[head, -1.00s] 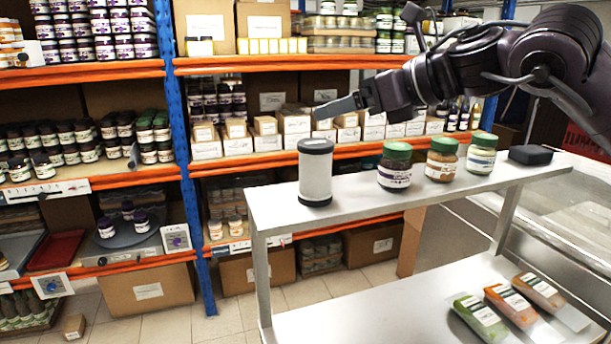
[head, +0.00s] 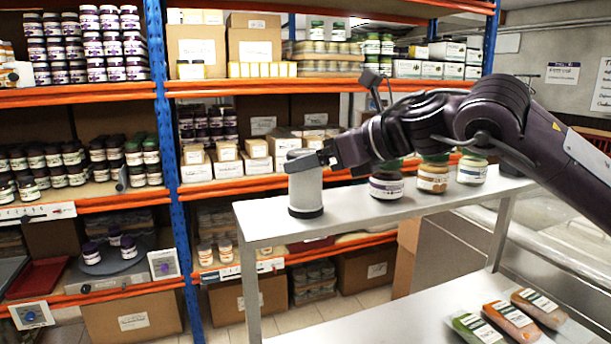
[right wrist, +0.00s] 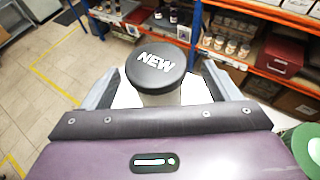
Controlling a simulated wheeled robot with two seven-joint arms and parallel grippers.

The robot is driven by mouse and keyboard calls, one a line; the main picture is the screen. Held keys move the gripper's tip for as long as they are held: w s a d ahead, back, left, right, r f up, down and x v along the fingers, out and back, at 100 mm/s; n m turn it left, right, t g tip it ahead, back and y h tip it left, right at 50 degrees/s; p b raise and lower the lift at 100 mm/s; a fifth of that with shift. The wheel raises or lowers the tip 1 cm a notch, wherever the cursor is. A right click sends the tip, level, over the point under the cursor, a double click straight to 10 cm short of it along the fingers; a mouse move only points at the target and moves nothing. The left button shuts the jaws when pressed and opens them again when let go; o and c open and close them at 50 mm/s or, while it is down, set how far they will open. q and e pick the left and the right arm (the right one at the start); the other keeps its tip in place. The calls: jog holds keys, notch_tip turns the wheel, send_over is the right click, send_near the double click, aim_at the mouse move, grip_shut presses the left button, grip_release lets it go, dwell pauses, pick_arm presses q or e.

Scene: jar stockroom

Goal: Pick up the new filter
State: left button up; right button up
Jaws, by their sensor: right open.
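The new filter (head: 306,192) is a pale grey cylinder with dark ends, upright near the left end of the upper white shelf of the cart. In the right wrist view its black lid (right wrist: 156,66) reads "NEW". My right gripper (head: 302,158) is at the filter's top. In the right wrist view the open right gripper (right wrist: 158,85) has one finger on each side of the filter, with gaps visible. The fingers do not appear to touch it. My left gripper is not in view.
Several jars, including a dark one (head: 386,186), stand to the right on the same white top (head: 350,212), partly under my right arm. Wrapped packs (head: 510,318) lie on the lower shelf. Stocked racks with orange beams (head: 235,185) stand behind.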

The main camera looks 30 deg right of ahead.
jog(key=p+x, duration=0.2)
jog(key=x, duration=0.1)
jog(key=shift+a+r, duration=0.15)
jog(key=shift+a, duration=0.05)
jog(key=shift+w+a+f, duration=0.15)
jog(key=shift+w+f, duration=0.1)
jog(key=shift+w, duration=0.2)
jog(key=c, duration=1.2)
jog(key=shift+o, duration=0.2)
jog(key=shift+r, duration=0.1)
